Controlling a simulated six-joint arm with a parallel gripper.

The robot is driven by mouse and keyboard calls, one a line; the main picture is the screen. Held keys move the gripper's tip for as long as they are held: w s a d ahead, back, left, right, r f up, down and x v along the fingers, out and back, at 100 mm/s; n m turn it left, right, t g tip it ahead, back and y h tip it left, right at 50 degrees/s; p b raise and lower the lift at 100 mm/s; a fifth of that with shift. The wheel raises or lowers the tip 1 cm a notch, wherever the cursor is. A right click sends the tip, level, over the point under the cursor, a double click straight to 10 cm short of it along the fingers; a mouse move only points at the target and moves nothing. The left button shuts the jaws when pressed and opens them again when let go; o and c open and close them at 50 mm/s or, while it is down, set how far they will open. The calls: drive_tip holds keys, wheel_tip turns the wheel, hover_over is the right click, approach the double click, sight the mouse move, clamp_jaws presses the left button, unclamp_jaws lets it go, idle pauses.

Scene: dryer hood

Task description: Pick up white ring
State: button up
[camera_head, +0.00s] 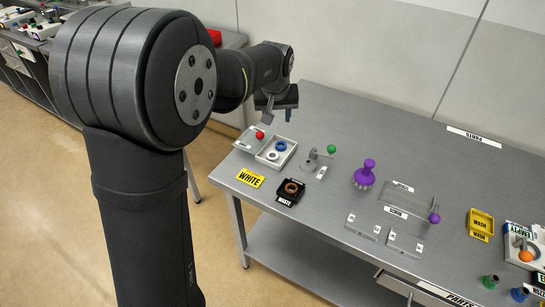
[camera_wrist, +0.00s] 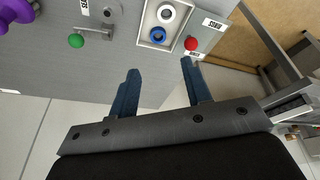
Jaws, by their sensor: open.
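In the wrist view the white ring (camera_wrist: 166,5) is near the top edge, and the tray's rim shows there too (camera_wrist: 147,42). A blue ring (camera_head: 281,145) lies beside it in the same tray; it also shows in the wrist view (camera_wrist: 158,41).
A red knob (camera_head: 260,135) stands left of the tray. A green-knobbed lever (camera_head: 331,149) stands to its right, with a purple knob (camera_head: 365,174) farther along.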

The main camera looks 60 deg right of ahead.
drive_tip(key=a+f+m, duration=0.2)
drive_tip(key=a+f, duration=0.1)
approach(273, 156)
drive_tip(key=shift+d+f+h, duration=0.15)
drive_tip(key=shift+f+h, duration=0.15)
drive_tip(key=shift+f, duration=0.2)
drive_tip(key=x, duration=0.5)
drive_tip(key=shift+a+f, duration=0.1)
drive_tip(key=shift+a, duration=0.2)
drive_tip(key=shift+w+d+f, duration=0.15)
drive_tip(key=shift+d+f, duration=0.1)
drive_tip(key=shift+f, duration=0.25)
drive_tip(key=c, duration=0.7)
